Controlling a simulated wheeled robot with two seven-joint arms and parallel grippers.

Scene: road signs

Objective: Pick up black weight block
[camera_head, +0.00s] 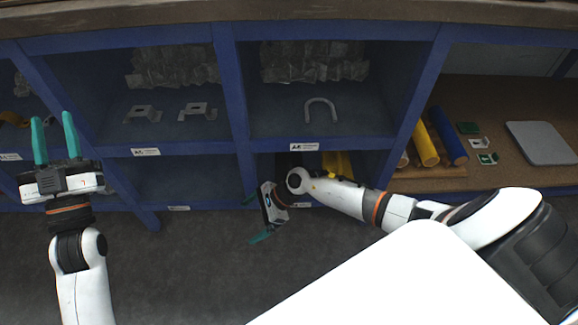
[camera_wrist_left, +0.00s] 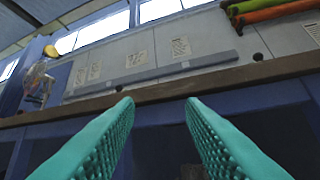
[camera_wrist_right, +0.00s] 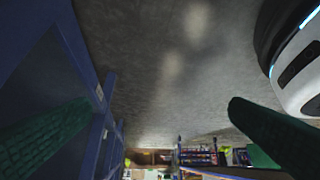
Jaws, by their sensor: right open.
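I cannot make out the black weight block for certain. A dark shape (camera_head: 287,162) shows in the lower middle compartment, partly behind my right arm, but I cannot tell what it is. My right gripper (camera_head: 254,218) is open and empty in front of that compartment, its teal fingers spread wide. In the right wrist view its fingers stand apart, with the blue shelf at left and bare floor between them. My left gripper (camera_head: 55,138) is open and empty at the far left, fingers pointing up. It also shows open in the left wrist view (camera_wrist_left: 158,105).
The blue shelf (camera_head: 233,100) holds grey brackets (camera_head: 197,111), a grey U-shaped piece (camera_head: 320,106) and clear bags (camera_head: 315,62). Yellow pieces (camera_head: 338,163) sit low beside my right arm. Yellow and blue cylinders (camera_head: 448,136) lie at right. The floor (camera_head: 190,255) is clear.

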